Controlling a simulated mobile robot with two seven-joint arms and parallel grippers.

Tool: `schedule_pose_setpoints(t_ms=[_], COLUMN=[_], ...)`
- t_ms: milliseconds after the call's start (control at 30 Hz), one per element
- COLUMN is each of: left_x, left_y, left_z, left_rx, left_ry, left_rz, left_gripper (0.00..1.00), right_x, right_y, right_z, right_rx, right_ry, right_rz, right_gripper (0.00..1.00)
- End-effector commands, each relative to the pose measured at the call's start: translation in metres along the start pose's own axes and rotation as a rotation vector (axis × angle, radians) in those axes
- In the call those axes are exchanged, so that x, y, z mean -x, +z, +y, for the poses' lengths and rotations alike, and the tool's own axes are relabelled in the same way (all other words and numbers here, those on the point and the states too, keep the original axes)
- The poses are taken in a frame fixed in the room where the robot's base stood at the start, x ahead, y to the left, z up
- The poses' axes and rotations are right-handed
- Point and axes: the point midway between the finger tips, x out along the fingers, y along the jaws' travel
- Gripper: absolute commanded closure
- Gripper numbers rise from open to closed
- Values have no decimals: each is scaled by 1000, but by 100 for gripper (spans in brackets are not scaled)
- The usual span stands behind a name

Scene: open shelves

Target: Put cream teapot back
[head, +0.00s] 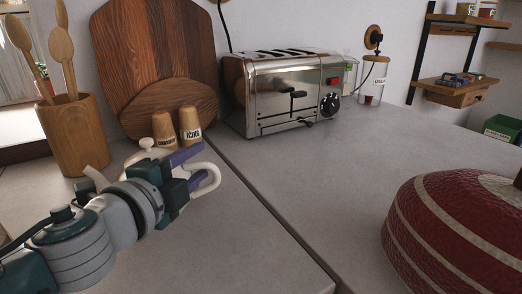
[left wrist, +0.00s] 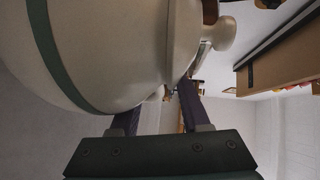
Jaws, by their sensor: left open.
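The cream teapot (head: 147,145) stands on the counter at the left in the head view, mostly hidden behind my left gripper and wrist. Its lid knob shows above the wrist, and a white curved handle shows to the right of the fingers. My left gripper (head: 197,168) is open, with its purple fingers at the handle side of the pot; I cannot tell whether they touch it. In the left wrist view the teapot (left wrist: 120,50) fills the upper left, with a dark green band and its knob at the right. My right gripper is not in view.
Two wooden shakers (head: 190,126) and wooden boards (head: 155,60) stand behind the teapot. A wooden utensil pot (head: 73,135) is at the left. A toaster (head: 285,92) stands at the back. A red striped object (head: 440,235) is at the front right. The middle counter is clear.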

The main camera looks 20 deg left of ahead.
Motion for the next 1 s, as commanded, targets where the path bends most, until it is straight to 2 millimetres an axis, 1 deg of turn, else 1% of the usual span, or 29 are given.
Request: schedule_pose_setpoints(t_ms=[167, 267, 367, 567, 700, 833, 1000], left_x=[0, 6, 21, 62, 89, 107, 119], left_y=[0, 0, 0, 0, 0, 0, 0], left_z=[-1, 0, 0, 0, 1, 1, 0], left_rx=[-1, 0, 0, 0, 1, 2, 0], left_ry=[0, 1, 2, 4, 3, 2, 0], left_rz=[-1, 0, -1, 0, -1, 0, 0], left_gripper=[53, 53, 53, 53, 53, 53, 53], right_x=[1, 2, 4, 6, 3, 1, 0], right_y=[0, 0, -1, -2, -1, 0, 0], right_z=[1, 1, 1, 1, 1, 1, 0], right_rx=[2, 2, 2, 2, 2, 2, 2], right_ry=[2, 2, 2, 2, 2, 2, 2], right_rz=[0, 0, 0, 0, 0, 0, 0], right_gripper=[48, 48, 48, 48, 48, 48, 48])
